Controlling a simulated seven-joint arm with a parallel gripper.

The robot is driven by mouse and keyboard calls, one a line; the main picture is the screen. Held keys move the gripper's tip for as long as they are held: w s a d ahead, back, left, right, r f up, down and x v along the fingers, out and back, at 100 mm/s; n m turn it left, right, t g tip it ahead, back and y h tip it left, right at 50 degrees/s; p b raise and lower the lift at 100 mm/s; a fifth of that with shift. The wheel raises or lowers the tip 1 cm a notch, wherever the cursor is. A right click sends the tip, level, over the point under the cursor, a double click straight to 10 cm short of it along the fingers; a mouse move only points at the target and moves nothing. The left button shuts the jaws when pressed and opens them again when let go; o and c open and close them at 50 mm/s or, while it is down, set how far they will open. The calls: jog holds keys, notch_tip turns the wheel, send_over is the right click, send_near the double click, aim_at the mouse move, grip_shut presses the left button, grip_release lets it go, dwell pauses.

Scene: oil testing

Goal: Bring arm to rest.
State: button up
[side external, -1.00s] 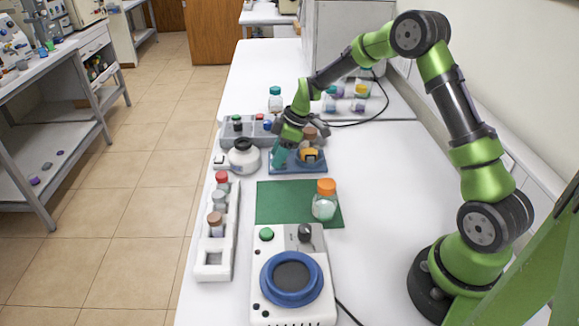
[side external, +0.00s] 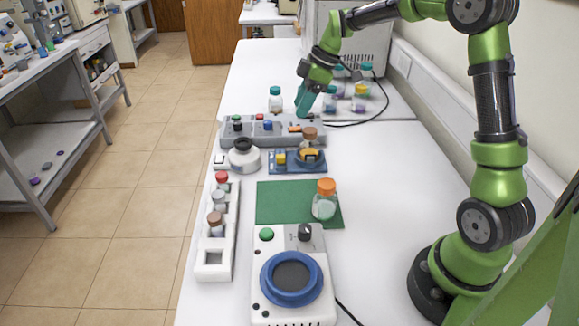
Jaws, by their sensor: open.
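My green and black arm is raised over the far part of the white bench. My gripper (side external: 304,103), with teal fingers, is at the far end of the bench, near the back edge of a grey panel box (side external: 226,131). It points down and holds nothing that I can see. The gap between its fingers is hard to make out from this side. I cannot tell its exact height above the bench.
An orange-capped jar (side external: 325,200) stands on a green mat (side external: 272,203). A blue-topped device (side external: 291,278) stands in front. A white rack (side external: 216,262) holds several vials at left. A brown-capped bottle (side external: 309,139) stands by a blue board (side external: 285,168). Teal-capped bottles (side external: 275,99) stand near my gripper.

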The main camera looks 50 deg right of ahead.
jog(key=shift+s+r, duration=0.1)
jog(key=shift+r, duration=0.1)
jog(key=s+a+r+m+t, duration=0.1)
jog(key=s+a+r+m, duration=0.1)
jog(key=s+a+m, duration=0.2)
jog(key=s+a+r+m+t, duration=0.1)
jog(key=s+a+m, duration=0.3)
jog(key=s, duration=0.7)
jog(key=s+a+r+m+t+h, duration=0.1)
jog(key=s+a+r+m+t, duration=0.1)
jog(key=s+a+m, duration=0.3)
jog(key=s, duration=0.3)
jog(key=shift+r, duration=0.35)
